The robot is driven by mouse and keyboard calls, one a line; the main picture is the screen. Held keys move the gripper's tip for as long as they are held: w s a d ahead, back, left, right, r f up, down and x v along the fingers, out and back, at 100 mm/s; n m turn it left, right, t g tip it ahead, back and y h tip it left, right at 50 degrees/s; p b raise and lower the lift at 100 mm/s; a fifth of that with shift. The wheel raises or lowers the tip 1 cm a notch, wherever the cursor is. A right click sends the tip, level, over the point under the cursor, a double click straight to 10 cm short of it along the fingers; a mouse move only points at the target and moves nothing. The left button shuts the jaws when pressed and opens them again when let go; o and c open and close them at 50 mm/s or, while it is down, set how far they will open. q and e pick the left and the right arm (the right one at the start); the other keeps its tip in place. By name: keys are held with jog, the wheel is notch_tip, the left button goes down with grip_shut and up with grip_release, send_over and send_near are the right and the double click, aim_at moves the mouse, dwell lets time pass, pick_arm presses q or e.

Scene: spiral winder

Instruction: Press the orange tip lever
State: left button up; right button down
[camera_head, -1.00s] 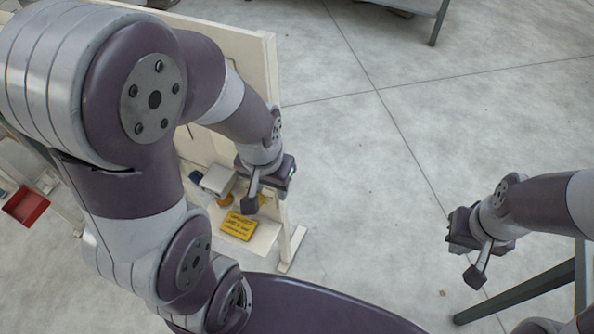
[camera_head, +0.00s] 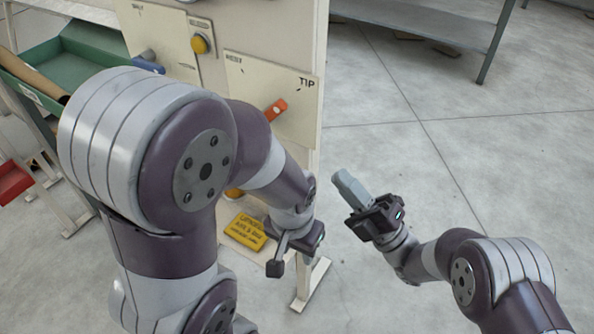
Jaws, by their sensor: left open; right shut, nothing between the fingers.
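The orange tip lever (camera_head: 275,110) sticks out from a cream panel (camera_head: 290,75) marked TIP, on the upright board's right part. My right gripper (camera_head: 348,187) is shut and empty, pointing up and left toward the board. It is apart from the lever, below and to the right of it in the picture. My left gripper (camera_head: 277,262) is open and low, in front of the board's lower right edge, well below the lever.
A yellow button (camera_head: 200,44) and a blue-ended lever (camera_head: 148,62) sit on the board left of the tip lever. A yellow label plate (camera_head: 246,231) lies low by my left gripper. A green tray (camera_head: 62,62) is at the far left. Open floor lies to the right.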

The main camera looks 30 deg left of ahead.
jog(key=s+n+g, duration=0.1)
jog(key=g, duration=0.1)
jog(key=p, duration=0.3)
send_near(268, 116)
jog(key=a+r, duration=0.3)
jog(key=r, duration=0.2)
pick_arm(q)
notch_tip(268, 116, up, 2)
jog(key=shift+r, duration=0.1)
pick_arm(e)
jog(key=shift+w+a+f+t+y, duration=0.2)
jog(key=shift+w+a+t+y, duration=0.1)
jog(key=shift+w+y, duration=0.1)
pick_arm(q)
jog(key=shift+r, duration=0.1)
pick_arm(e)
jog(key=shift+r, duration=0.1)
